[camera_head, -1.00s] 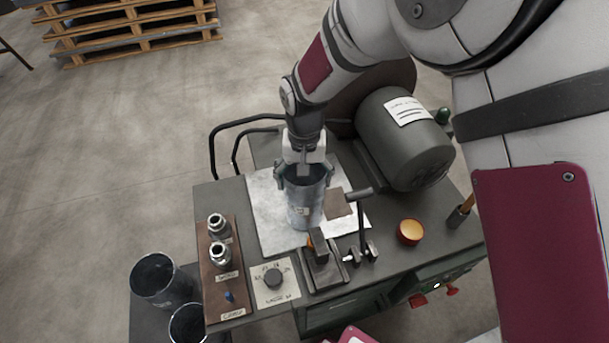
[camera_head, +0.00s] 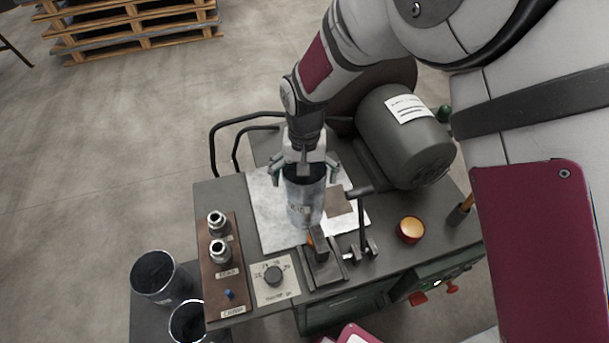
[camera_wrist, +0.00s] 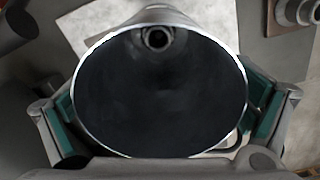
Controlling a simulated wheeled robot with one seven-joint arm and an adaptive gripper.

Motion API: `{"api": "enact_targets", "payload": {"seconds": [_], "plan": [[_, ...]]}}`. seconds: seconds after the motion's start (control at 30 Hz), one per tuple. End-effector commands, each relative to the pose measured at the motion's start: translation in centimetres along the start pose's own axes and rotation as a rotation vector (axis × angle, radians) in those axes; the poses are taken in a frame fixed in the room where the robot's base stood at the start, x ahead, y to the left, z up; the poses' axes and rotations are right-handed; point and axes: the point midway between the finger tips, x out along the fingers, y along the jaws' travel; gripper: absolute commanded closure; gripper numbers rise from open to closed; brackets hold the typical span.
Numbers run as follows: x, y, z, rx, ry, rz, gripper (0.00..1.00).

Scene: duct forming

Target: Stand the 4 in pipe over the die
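The grey metal pipe (camera_head: 304,205) stands roughly upright on the bench, just behind the small clamp-like block. In the wrist view I look down into its open mouth (camera_wrist: 160,95). A round ringed metal part (camera_wrist: 157,38), possibly the die, shows inside near the far wall. Most of the die is hidden by the pipe, so its exact fit cannot be told. My gripper (camera_head: 305,168) is around the pipe's upper end, its green-padded fingers on either side. The fingers are spread, with a gap at least on the right in the wrist view (camera_wrist: 165,120).
A brown board (camera_head: 226,280) holds two metal fittings (camera_head: 218,236). A big motor (camera_head: 405,140) stands behind right. Two more pipes (camera_head: 155,277) stand at lower left.

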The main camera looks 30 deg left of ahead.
Motion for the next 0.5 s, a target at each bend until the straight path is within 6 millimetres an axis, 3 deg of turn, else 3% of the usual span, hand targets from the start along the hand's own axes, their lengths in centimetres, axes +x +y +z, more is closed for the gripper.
{"api": "enact_targets", "payload": {"seconds": [0.3, 0.5], "plan": [[-0.2, 0.0, 0.0, 0.000, 0.000, 0.000, 0.00], [-2.6, -0.1, -0.1, 0.000, 0.004, -0.002, 0.00]]}}
